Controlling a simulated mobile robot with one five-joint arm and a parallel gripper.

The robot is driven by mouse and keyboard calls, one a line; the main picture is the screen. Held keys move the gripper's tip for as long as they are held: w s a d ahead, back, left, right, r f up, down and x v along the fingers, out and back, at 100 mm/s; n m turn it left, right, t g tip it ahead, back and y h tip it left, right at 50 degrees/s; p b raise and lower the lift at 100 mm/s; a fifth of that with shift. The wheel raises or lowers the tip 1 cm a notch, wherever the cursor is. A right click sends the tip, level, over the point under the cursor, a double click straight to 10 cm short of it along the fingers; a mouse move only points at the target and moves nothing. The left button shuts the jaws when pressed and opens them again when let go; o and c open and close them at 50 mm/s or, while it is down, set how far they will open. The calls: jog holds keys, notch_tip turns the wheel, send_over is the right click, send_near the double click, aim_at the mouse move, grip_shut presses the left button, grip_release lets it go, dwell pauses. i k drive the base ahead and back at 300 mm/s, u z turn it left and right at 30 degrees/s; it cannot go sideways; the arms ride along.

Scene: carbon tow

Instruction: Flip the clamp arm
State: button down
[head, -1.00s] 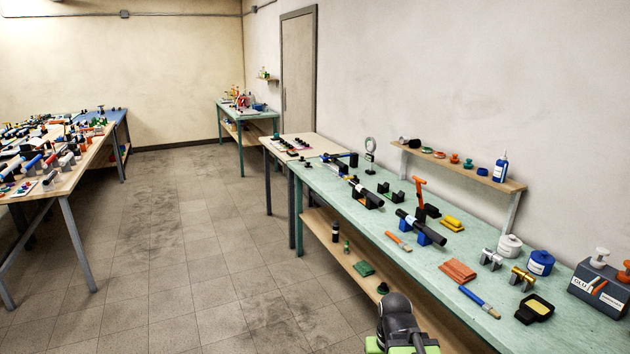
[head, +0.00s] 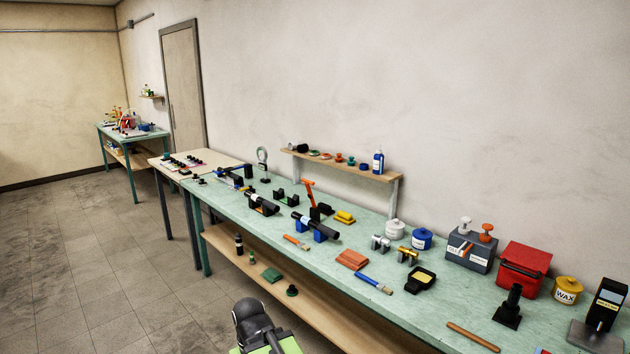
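An orange clamp arm (head: 308,190) stands up, tilted slightly left, from a small black base (head: 321,211) on the green bench (head: 225,205). A black tube (head: 312,222) on blue supports lies just in front of the base. Another black tube (head: 262,202) on a dark support lies to its left. Part of my own arm, dark with green, shows at the bottom edge, in front of the bench and well away from the clamp. My gripper's fingers do not show.
Yellow blocks (head: 345,217), an orange-handled brush (head: 296,242) and a rust-coloured pad (head: 352,260) lie near the clamp. A raised wooden shelf (head: 345,170) with jars and a blue bottle (head: 378,161) stands behind it. Open floor (head: 110,260) lies left of the bench.

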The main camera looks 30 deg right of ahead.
aim_at(307, 182)
jog(key=i, duration=1.45)
jog(key=u, duration=0.2)
jog(key=k, duration=0.8)
jog(key=z, duration=0.2)
jog(key=i, duration=0.75)
